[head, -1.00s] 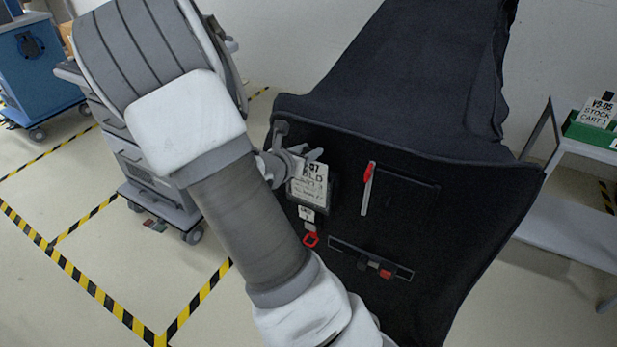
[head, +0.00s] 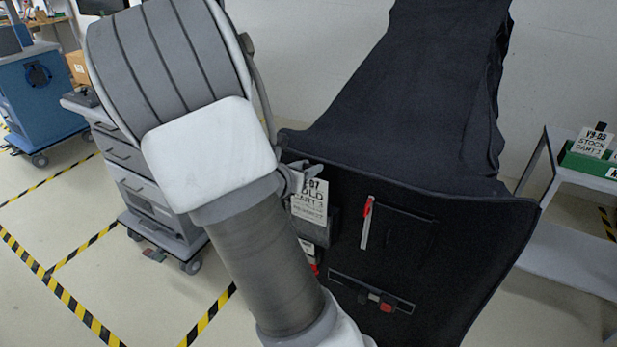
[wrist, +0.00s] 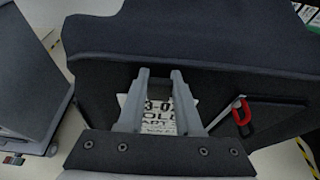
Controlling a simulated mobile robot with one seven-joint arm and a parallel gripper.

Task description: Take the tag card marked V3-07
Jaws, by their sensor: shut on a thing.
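The white tag card (head: 310,204) is upright at the left of the dark cover's front panel. Its print reads "-07", "HOLD" and "CART 3"; the first characters are covered by my gripper. My gripper (head: 308,173) is shut on the card's top edge. In the wrist view the card (wrist: 160,115) shows between the two fingers of my gripper (wrist: 158,76). A black pocket (head: 333,226) sits behind and below the card; I cannot tell whether the card's lower edge is clear of it.
The dark covered cart (head: 430,160) fills the middle. A red-topped pen (head: 366,222) and a slot with small clips (head: 374,297) are on its panel. A grey drawer cart (head: 150,190) stands left. A shelf at right holds a green bin (head: 585,165) with a V9-05 stock card.

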